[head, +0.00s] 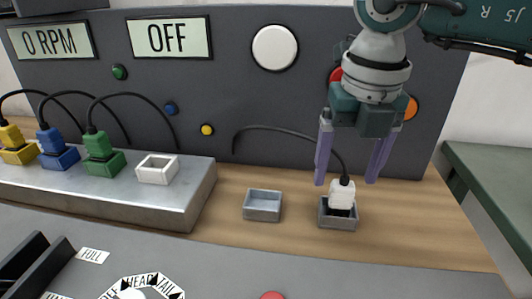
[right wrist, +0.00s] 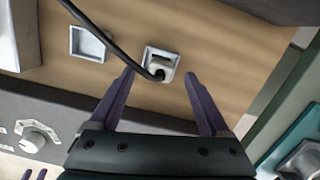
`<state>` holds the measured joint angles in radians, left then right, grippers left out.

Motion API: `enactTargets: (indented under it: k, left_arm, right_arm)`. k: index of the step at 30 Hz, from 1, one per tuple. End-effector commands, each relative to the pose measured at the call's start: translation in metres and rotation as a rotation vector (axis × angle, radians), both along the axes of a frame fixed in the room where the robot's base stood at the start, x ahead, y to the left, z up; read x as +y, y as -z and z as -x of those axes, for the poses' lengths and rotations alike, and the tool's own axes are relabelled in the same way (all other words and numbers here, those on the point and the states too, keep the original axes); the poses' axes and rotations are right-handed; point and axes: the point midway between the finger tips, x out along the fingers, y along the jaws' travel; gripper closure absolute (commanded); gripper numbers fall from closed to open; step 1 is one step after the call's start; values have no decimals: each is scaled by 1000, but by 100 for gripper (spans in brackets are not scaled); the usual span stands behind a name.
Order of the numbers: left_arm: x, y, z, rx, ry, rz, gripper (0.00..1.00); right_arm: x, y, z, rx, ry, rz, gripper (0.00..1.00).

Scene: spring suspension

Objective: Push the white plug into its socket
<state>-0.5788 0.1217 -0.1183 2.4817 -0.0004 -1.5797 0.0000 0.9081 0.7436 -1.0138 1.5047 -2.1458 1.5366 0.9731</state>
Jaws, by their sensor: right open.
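The white plug (head: 342,193) stands in a small grey holder (head: 338,222) on the wooden surface, with a black cable running from its top to the left. It also shows in the right wrist view (right wrist: 160,66). The white socket (head: 157,170) is empty, on the metal block at the left. My right gripper (head: 346,181) is open, pointing down, with one finger on each side of the plug and visible gaps. In the right wrist view, its fingertips (right wrist: 159,74) lie either side of the plug.
Yellow (head: 12,138), blue (head: 50,142) and green plugs (head: 97,145) sit in matching sockets on the metal block (head: 180,205). An empty grey holder (head: 263,206) stands left of the plug. A dark panel with displays and buttons rises behind. A grey console (head: 230,270) lies in front.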

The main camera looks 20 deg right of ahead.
Motion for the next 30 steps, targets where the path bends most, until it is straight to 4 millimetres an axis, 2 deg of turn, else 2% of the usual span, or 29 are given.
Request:
enactTargets:
  k: [3,6,13,30]
  left_arm:
    - [1,1,0,0,2,-3,50]
    - [1,2,0,1,3,-3,50]
    - [0,2,0,2,3,-3,50]
    - [-2,2,1,3,-3,8,50]
  right_arm:
    - [0,19,-2,3,0,0,20]
    - [0,27,-3,2,-1,-2,20]
    - [-1,28,-3,1,-2,-1,20]
    - [-1,27,-3,1,-2,-1,84]
